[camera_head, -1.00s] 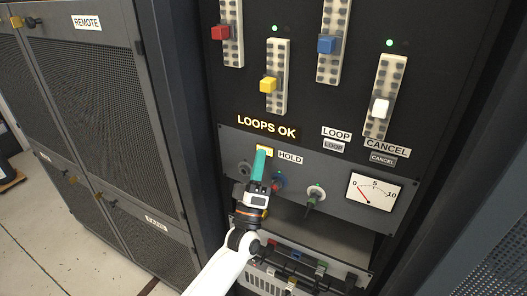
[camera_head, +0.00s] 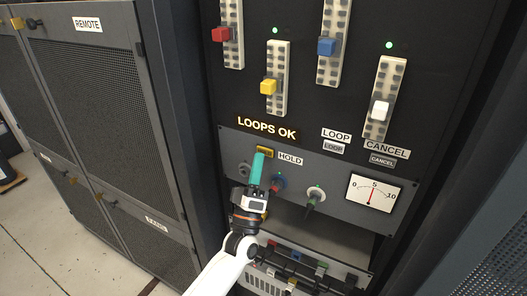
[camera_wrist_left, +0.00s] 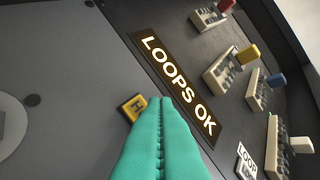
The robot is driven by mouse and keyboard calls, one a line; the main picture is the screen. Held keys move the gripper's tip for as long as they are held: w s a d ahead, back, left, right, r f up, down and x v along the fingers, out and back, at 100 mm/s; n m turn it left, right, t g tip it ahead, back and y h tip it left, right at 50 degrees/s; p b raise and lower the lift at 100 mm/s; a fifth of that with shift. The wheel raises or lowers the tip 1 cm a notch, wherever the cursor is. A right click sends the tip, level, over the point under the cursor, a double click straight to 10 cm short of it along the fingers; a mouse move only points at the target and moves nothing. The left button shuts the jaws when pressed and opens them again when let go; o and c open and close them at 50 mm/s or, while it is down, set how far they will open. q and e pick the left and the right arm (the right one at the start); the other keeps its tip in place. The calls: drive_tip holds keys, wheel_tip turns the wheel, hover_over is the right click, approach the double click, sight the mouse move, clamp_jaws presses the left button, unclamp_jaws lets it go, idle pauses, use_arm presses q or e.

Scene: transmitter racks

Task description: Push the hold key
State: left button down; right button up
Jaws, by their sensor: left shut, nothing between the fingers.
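The hold key (camera_head: 265,151) is a small yellow key on the grey control panel, left of the HOLD label (camera_head: 290,159). My left gripper (camera_head: 258,156), with green fingers, is shut and empty, its tips at the key's lower edge in the head view. In the left wrist view the key (camera_wrist_left: 132,107) shows a dark letter H beside the shut fingertips (camera_wrist_left: 160,101), which hide part of it. I cannot tell whether the tips touch it. My right gripper is not in view.
A lit LOOPS OK sign (camera_head: 267,128) sits above the key. Knobs (camera_head: 314,195), LOOP (camera_head: 333,147) and CANCEL (camera_head: 382,159) keys and a meter (camera_head: 373,194) are to the right. Sliders with coloured caps (camera_head: 269,86) stand above. Mesh cabinets (camera_head: 100,100) line the left.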

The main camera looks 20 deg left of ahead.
use_arm(q)
drive_tip(key=s+p, duration=0.2)
drive_tip(key=s, duration=0.4)
drive_tip(key=shift+a, duration=0.3)
